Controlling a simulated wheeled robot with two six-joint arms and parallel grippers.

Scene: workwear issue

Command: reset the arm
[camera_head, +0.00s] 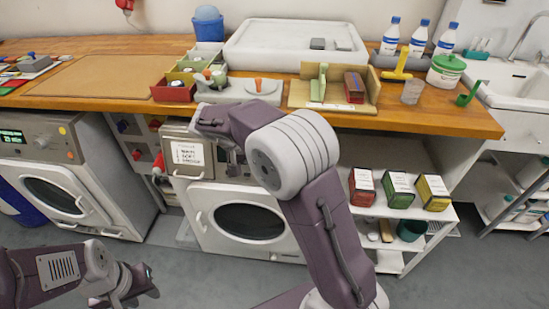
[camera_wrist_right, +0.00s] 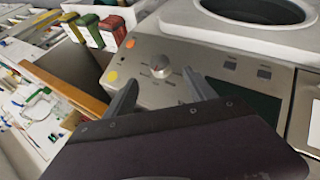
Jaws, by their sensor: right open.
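My right arm (camera_head: 330,225) rises from the bottom of the head view and bends at a pale elbow in front of the worktop. Its forearm points left over the middle machine, and its gripper is mostly hidden in that view. In the right wrist view, my right gripper (camera_wrist_right: 162,84) has its two fingers apart with nothing between them, above a grey control panel (camera_wrist_right: 150,85) with a knob. My left gripper (camera_head: 136,290) is low at the left of the head view, over the floor. Its fingers are too small and dark to tell whether they are apart.
The wooden worktop (camera_head: 440,118) carries trays, bins and bottles (camera_head: 419,38). A washing machine (camera_head: 50,190) stands at left and another (camera_head: 248,240) in the middle. A shelf (camera_head: 400,212) holds red, green and yellow boxes. Grey floor (camera_head: 190,285) is open in front.

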